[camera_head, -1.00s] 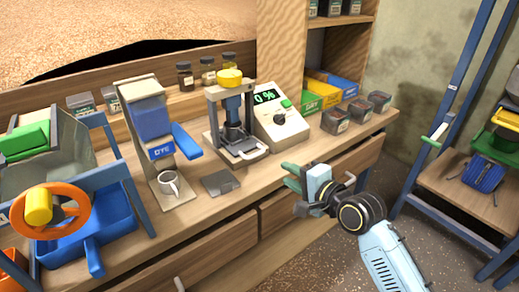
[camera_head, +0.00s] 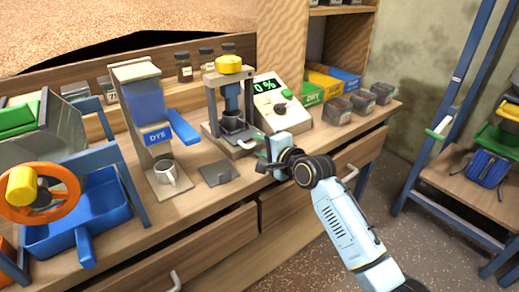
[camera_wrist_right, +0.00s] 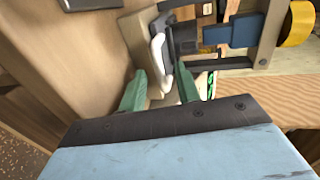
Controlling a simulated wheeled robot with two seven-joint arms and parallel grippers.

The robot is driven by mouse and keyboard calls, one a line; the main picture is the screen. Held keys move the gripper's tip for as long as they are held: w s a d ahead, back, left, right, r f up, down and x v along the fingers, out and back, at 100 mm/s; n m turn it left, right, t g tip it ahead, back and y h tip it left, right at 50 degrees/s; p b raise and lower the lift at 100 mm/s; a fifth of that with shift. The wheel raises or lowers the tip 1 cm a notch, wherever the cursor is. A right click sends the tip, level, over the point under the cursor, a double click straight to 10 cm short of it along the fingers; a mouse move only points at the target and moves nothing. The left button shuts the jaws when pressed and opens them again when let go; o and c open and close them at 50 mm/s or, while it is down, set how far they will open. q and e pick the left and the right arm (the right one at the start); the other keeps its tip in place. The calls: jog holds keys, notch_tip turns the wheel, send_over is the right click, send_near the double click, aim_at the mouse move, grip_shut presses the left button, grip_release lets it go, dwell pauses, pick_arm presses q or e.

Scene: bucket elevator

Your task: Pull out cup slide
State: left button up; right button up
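The cup slide (camera_head: 232,140) sits at the base of the press (camera_head: 230,105) on the bench, under the plunger. Its white handle (camera_wrist_right: 157,65) sticks out at the front and shows in the right wrist view. My right gripper (camera_head: 262,152) is just in front of the press, close to the handle. In the right wrist view its two green fingers (camera_wrist_right: 161,86) are apart, with the near end of the handle by the gap between them. I cannot tell whether they touch it. My left gripper is not in view.
A dye dispenser (camera_head: 145,110) with a white mug (camera_head: 167,176) stands left of the press. A flat grey plate (camera_head: 219,172) lies on the bench. A percent display box (camera_head: 282,107) is right of the press. Drawers (camera_head: 290,200) with handles are below.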

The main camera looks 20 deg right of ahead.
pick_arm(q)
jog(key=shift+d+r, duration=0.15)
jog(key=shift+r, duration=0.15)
pick_arm(e)
jog(key=shift+w+a+f, duration=0.1)
jog(key=shift+w, duration=0.25)
grip_shut()
